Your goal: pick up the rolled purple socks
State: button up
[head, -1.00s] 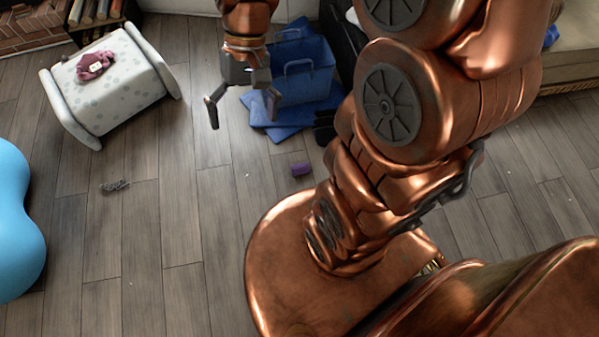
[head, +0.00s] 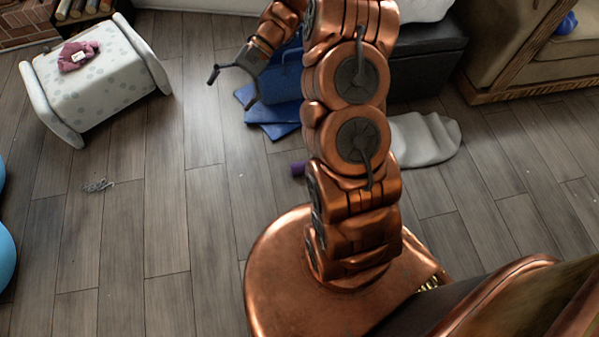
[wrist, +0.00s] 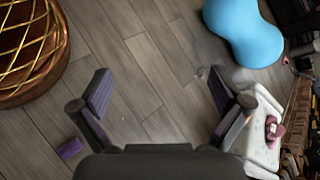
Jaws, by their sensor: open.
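The rolled purple socks (head: 298,168) lie on the wooden floor just left of my arm in the head view, partly hidden behind it. In the wrist view the socks (wrist: 70,149) are a small purple roll at the lower left, outside the left finger. My gripper (head: 232,90) is open and empty in the head view, farther back and to the left of the socks. Its two spread fingers also show in the wrist view (wrist: 158,90), with only bare floor between them.
A white patterned bench (head: 98,90) with a maroon cloth (head: 77,57) stands at left. A blue bin (head: 283,75) is behind my gripper. A grey cushion (head: 425,140) lies right of my arm. A small grey item (head: 97,186) and a blue seat (wrist: 245,33) are at left. Middle floor is clear.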

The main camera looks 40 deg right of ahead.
jog(key=w+d+f+m+t+y+b, duration=0.1)
jog(key=w+d+f+m+b, duration=0.15)
jog(key=f, duration=0.45)
jog(key=w+d+f+m+t+y+b, duration=0.1)
jog(key=w+d+f+b, duration=0.2)
jog(key=f, duration=0.4)
jog(key=m+t+h+b, duration=0.2)
jog(key=m+t+b, duration=0.6)
jog(key=b, duration=0.6)
send_near(297, 168)
jog(key=shift+m+g, duration=0.25)
jog(key=shift+g, duration=0.35)
jog(key=w+f, duration=0.3)
jog(key=shift+w+a, duration=0.2)
jog(key=shift+a, duration=0.2)
jog(key=shift+f, duration=0.2)
jog(key=shift+b+x, duration=0.45)
jog(key=shift+x, duration=0.4)
jog(key=shift+b+x, duration=1.65)
jog(key=shift+x, duration=1.3)
jog(key=shift+s+a+r, duration=0.1)
jog(key=shift+s+r, duration=0.05)
jog(key=shift+r, duration=0.1)
jog(key=c, duration=1.1)
